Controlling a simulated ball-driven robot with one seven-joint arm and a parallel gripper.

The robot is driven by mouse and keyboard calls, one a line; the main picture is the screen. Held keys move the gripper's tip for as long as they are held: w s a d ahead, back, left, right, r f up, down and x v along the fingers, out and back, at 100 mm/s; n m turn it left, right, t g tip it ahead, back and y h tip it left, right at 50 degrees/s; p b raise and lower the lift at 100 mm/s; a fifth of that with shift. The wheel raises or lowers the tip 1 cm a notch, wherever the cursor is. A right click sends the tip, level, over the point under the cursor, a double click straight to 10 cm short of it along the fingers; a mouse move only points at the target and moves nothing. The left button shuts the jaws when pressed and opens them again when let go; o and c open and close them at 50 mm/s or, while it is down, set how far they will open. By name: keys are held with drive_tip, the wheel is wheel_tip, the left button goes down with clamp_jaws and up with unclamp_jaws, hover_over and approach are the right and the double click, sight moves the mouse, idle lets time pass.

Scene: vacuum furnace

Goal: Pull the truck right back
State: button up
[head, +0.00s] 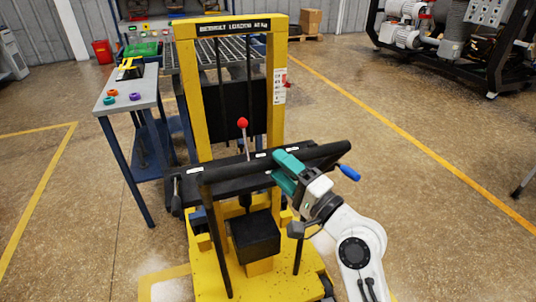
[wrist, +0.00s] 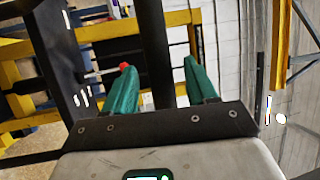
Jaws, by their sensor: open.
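The truck is a yellow loading truck with a tall frame (head: 185,90), a yellow base (head: 215,275) and a black push bar (head: 235,170) across its near side. My gripper (head: 282,170) is at the right half of this bar, with its teal fingers open. In the wrist view the black bar (wrist: 153,40) runs between the two spread fingers of my gripper (wrist: 159,65), with a visible gap to each. The jaws are not closed on it. A red-knobbed lever (head: 243,123) stands behind the bar.
A blue-legged side table (head: 108,103) with small coloured parts stands left of the truck. A rack (head: 235,55) is behind the truck. A pump skid (head: 440,40) stands far right. Open floor lies to the right, marked by a yellow line (head: 400,117).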

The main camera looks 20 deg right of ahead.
sight(270, 158)
drive_tip(key=shift+x, duration=2.25)
clamp_jaws()
